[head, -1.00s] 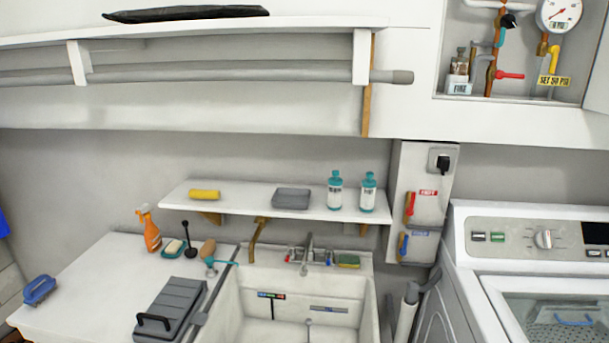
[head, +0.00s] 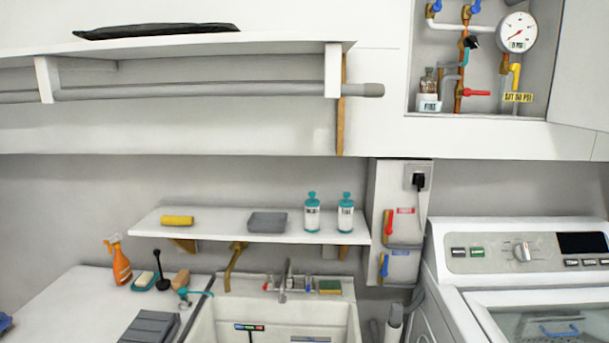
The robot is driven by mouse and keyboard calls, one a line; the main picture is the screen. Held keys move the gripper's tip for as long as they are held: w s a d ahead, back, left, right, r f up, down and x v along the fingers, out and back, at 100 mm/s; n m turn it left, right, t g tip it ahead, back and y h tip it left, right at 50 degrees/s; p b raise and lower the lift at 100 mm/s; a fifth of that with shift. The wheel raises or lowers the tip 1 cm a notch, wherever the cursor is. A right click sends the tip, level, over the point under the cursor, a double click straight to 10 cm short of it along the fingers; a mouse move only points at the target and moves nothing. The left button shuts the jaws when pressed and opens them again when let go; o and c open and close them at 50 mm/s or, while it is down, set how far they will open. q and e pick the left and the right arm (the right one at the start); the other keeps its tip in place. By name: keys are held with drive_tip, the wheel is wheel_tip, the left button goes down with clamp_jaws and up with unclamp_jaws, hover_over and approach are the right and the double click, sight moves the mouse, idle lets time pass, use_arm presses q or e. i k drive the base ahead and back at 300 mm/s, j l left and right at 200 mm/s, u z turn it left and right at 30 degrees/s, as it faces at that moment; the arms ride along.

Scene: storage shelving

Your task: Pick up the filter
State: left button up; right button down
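I cannot tell for certain which object is the filter. A grey, shallow rectangular piece (head: 267,222) lies on the small white wall shelf, between a yellow roll and two bottles. A dark grey ribbed piece (head: 150,328) lies on the counter left of the sink, cut off by the lower edge. A long black flat item (head: 156,31) lies on the high shelf. Neither of my grippers shows in the head view.
The small shelf (head: 225,233) also holds a yellow roll (head: 177,220) and teal-topped bottles (head: 312,213). Below are a sink (head: 210,325) and a counter with an orange spray bottle (head: 121,265). A washer (head: 500,260) stands right. An open wall cabinet with pipes (head: 475,60) is above.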

sight(428, 82)
drive_tip(key=i+l, duration=0.15)
drive_tip(key=i, duration=0.15)
drive_tip(key=i+l, duration=0.1)
drive_tip(key=i, duration=0.15)
drive_tip(key=i+z, duration=0.15)
drive_tip(key=z, duration=1.3)
drive_tip(key=l, duration=0.05)
